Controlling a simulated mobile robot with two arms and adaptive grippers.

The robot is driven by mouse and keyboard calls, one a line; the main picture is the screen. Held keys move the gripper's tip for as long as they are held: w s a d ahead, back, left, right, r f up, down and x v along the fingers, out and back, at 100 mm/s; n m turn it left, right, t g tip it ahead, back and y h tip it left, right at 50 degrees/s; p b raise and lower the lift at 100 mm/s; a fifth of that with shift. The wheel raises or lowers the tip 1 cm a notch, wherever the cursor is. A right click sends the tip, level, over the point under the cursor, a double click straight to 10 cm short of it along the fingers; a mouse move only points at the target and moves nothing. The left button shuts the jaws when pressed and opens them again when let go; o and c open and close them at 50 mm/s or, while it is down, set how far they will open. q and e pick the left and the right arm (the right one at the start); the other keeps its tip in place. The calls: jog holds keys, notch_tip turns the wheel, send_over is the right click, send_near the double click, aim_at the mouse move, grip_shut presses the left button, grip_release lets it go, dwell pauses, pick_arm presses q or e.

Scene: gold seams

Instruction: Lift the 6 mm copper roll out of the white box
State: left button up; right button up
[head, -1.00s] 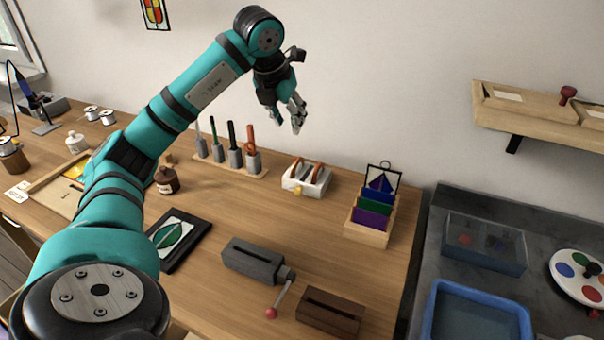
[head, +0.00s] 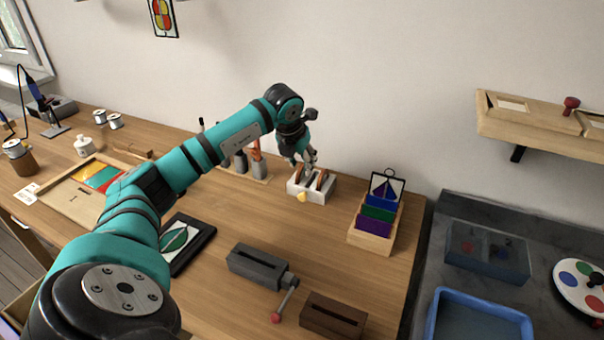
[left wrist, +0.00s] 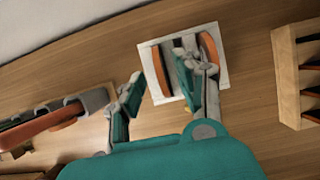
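The white box (head: 318,195) stands on the bench below the back wall, a yellow piece at its front. Two copper-coloured rolls stand in its slots: a right one (head: 322,179) and a left one, partly hidden by my gripper in the head view. In the left wrist view they appear as a left roll (left wrist: 160,72) and a right roll (left wrist: 208,48). I cannot read which is 6 mm. My left gripper (head: 305,160) is open and empty just above the box. In the left wrist view its fingers lie either side of the left roll's line. My right gripper is not in view.
A tool rack (head: 262,173) stands left of the box, and a wooden holder of coloured glass (head: 370,237) stands to its right. A grey vise-like block (head: 256,265) and a brown slotted block (head: 333,316) are in front. The bench between is clear.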

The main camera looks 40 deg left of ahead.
pick_arm(q)
jog(key=x, duration=0.2)
jog(key=shift+w+f, duration=0.15)
jog(key=shift+f, duration=0.1)
grip_shut()
jog(key=shift+r, duration=0.2)
jog(key=shift+a+r+p, duration=0.1)
jog(key=shift+r+p, duration=0.25)
jog(key=r+p, duration=0.2)
jog(key=r, duration=0.1)
jog(key=shift+s, duration=0.2)
jog(key=s+d+r+b, duration=0.1)
jog(key=s+d+b, duration=0.1)
jog(key=s+d, duration=0.2)
jog(key=s+d+r+b, duration=0.1)
jog(key=s+d, duration=0.3)
jog(key=s, duration=0.5)
jog(key=shift+d+b, duration=0.4)
jog(key=shift+b, duration=0.45)
